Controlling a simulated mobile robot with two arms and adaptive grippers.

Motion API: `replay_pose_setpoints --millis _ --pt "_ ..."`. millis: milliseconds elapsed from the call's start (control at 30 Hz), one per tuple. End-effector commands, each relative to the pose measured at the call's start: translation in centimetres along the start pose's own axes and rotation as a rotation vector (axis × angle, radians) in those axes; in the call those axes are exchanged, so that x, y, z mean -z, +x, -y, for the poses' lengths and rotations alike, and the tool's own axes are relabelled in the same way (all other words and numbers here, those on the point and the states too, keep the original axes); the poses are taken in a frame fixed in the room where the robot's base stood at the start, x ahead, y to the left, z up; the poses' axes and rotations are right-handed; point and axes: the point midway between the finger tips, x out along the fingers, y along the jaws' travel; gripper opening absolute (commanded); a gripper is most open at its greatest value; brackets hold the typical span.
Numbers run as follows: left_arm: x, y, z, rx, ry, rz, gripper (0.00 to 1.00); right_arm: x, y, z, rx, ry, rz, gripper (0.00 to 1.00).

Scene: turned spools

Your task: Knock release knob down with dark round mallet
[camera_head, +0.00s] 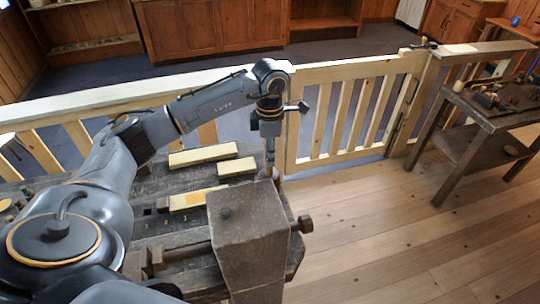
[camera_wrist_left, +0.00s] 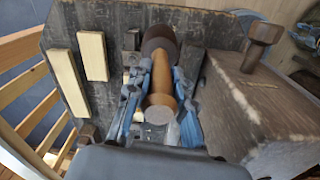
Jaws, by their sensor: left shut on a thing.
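My left gripper (camera_head: 270,157) points down over the far right end of the workbench. In the left wrist view its two fingers (camera_wrist_left: 159,88) are shut on the wooden handle of the mallet (camera_wrist_left: 161,103). The dark round head (camera_wrist_left: 158,40) is at the far end, away from the camera. In the head view the mallet is mostly hidden. My right gripper is not in view.
Light planks (camera_head: 203,155) lie on the bench (camera_head: 150,205). A wooden railing (camera_head: 345,75) runs behind. A second table (camera_head: 490,115) stands right; the floor between is clear.

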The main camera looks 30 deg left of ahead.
Motion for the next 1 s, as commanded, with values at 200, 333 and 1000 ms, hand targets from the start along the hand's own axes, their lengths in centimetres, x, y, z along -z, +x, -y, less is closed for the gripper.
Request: replay_pose_setpoints --millis 200,333,1000 --pt "0.0 -0.5 0.0 0.0 0.0 0.0 0.0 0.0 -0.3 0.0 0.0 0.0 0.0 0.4" --pt "0.0 -0.4 0.0 0.0 0.0 0.0 0.0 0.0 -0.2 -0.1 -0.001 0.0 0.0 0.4" --pt "-0.1 3.0 0.0 0.0 0.0 0.001 0.0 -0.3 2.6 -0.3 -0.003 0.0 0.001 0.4"
